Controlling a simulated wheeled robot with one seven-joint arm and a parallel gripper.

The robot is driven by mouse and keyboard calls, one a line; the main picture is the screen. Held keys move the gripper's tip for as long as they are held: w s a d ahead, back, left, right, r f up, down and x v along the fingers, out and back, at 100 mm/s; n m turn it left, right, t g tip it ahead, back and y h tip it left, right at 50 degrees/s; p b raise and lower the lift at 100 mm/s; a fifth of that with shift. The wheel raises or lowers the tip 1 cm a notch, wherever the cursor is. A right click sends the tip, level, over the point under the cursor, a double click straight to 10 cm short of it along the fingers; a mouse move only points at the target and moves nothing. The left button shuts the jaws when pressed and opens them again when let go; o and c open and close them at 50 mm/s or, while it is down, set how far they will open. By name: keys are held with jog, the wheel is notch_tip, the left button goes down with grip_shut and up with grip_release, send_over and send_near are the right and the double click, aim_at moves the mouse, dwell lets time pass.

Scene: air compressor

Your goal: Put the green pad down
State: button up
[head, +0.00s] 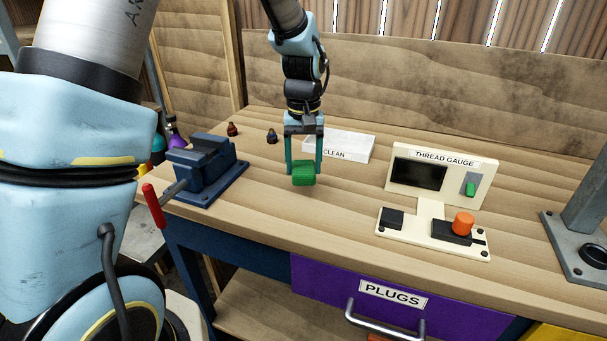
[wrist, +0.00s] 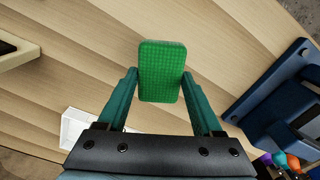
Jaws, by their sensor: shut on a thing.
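The green pad (head: 303,175) is a small block between the fingertips of my gripper (head: 304,165). My gripper points down over the wooden workbench (head: 330,215), between the blue vise and the thread gauge. In the wrist view the green pad (wrist: 162,72) shows its textured face, with a teal finger of my gripper (wrist: 160,80) at each side. My gripper is shut on the pad. I cannot tell whether the pad's underside touches the bench or is a little above it.
A white tray marked CLEAN (head: 340,146) lies just behind my gripper. The blue vise (head: 205,168) with a red handle stands left. The thread gauge (head: 440,180) with an orange knob is right. Two small dark fittings (head: 271,136) sit at the back. Bench in front is clear.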

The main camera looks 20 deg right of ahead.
aim_at(303, 167)
jog(key=shift+f+p, duration=0.45)
jog(key=shift+f, duration=1.55)
jog(key=shift+f, duration=0.1)
jog(key=o, duration=1.4)
jog(key=shift+o, duration=0.2)
notch_tip(303, 167, up, 12)
jog(key=shift+r+b, duration=0.15)
jog(key=shift+b, duration=1.05)
jog(key=shift+s, duration=0.1)
